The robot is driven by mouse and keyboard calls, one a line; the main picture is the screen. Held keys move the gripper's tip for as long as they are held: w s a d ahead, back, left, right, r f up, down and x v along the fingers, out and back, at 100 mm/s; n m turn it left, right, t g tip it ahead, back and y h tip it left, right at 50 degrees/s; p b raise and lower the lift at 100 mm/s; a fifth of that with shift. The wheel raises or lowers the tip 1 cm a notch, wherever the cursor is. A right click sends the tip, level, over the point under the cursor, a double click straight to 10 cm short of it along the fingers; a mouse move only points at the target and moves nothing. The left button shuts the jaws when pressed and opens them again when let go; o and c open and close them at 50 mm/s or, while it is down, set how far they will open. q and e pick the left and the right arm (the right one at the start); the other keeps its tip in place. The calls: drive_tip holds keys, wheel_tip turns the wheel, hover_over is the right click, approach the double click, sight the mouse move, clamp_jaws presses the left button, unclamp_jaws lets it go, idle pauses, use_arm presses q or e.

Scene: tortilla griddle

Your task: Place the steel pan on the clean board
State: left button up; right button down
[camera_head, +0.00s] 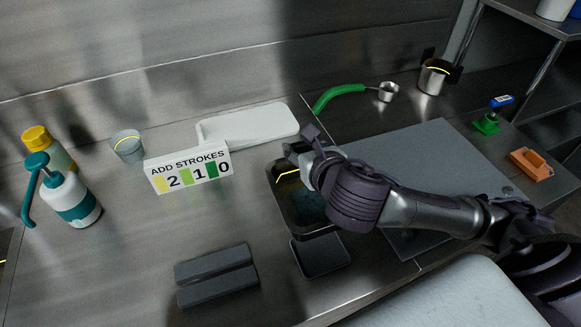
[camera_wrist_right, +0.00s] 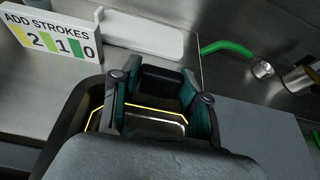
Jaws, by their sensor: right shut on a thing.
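The steel pan (camera_head: 284,213) is a deep, dark rectangular pan with a shiny rim and a yellow glint inside. It also shows in the right wrist view (camera_wrist_right: 72,122), below and around the fingers. My right gripper (camera_head: 303,163) is at the pan's far end, shut on the pan; the exact contact is partly hidden by the gripper itself. The wrist view shows its teal-padded fingers (camera_wrist_right: 160,110) well apart. My left gripper is not in view.
A sign (camera_head: 189,168) stands left of the pan, close to the white board. A small dark tray (camera_head: 320,256) and a dark grey block (camera_head: 216,275) lie in front. A large grey plate (camera_head: 430,155) is right. A green-handled ladle (camera_head: 340,94) lies behind.

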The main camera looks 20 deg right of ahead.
drive_tip(key=shift+w+f+b, duration=0.25)
drive_tip(key=shift+f+b, duration=0.35)
drive_tip(key=shift+b, duration=0.15)
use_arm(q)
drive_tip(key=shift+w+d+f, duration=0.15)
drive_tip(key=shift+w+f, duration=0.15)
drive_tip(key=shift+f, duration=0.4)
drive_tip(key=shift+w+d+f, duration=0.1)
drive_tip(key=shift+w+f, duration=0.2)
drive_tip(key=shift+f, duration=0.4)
use_arm(e)
drive_tip(key=shift+w+d+f, duration=0.15)
drive_tip(key=shift+w+f, duration=1.05)
drive_tip(key=shift+f, duration=0.05)
drive_tip(key=shift+w+d+f, duration=0.2)
drive_tip(key=shift+w+f, duration=1)
drive_tip(key=shift+f, duration=0.05)
drive_tip(key=shift+w+d+f, duration=0.15)
drive_tip(key=shift+w+f, duration=1.05)
drive_tip(key=shift+f, duration=0.05)
drive_tip(key=c, duration=0.6)
unclamp_jaws()
drive_tip(key=shift+f, duration=0.15)
